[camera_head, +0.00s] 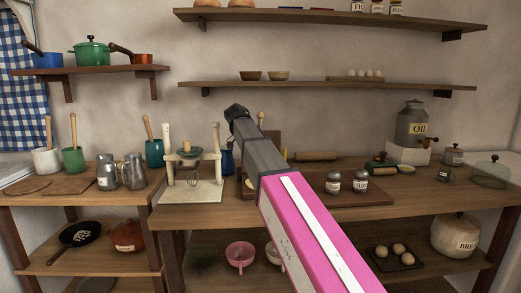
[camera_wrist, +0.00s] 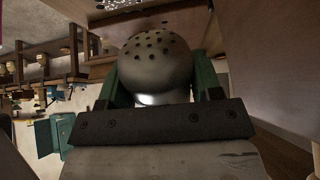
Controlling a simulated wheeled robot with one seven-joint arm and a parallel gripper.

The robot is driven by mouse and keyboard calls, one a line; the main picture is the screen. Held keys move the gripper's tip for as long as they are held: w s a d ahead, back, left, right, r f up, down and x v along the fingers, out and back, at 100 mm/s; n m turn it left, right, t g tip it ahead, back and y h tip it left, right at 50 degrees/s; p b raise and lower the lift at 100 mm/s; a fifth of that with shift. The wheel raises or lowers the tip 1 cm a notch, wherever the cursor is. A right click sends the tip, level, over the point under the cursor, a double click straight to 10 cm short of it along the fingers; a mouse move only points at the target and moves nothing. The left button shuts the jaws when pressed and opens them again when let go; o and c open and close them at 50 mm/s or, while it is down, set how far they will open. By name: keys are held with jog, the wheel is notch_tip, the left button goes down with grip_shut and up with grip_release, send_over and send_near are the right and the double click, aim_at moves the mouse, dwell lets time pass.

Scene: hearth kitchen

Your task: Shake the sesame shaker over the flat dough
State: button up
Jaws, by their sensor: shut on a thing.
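A metal shaker (camera_wrist: 158,58) with a domed, holed top fills the middle of the wrist view. My gripper (camera_wrist: 158,85) is shut on it, with a green finger on each side. The holed top points away from the wrist. The label side of the shaker does not show, so I cannot read which one it is. In the head view my arm covers the gripper and the held shaker.
Two labelled shakers (camera_head: 333,182) (camera_head: 361,181) stand on a board (camera_head: 350,199) right of my arm. A shelf (camera_head: 330,86) runs above.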

jog(key=shift+s, duration=0.4)
jog(key=shift+w, duration=0.6)
jog(key=shift+s, duration=2.8)
jog(key=shift+w+d, duration=1.7)
jog(key=shift+d, duration=0.25)
jog(key=shift+s, duration=2.85)
jog(key=w+d, duration=0.4)
jog(key=w, duration=0.3)
jog(key=shift+w, duration=0.4)
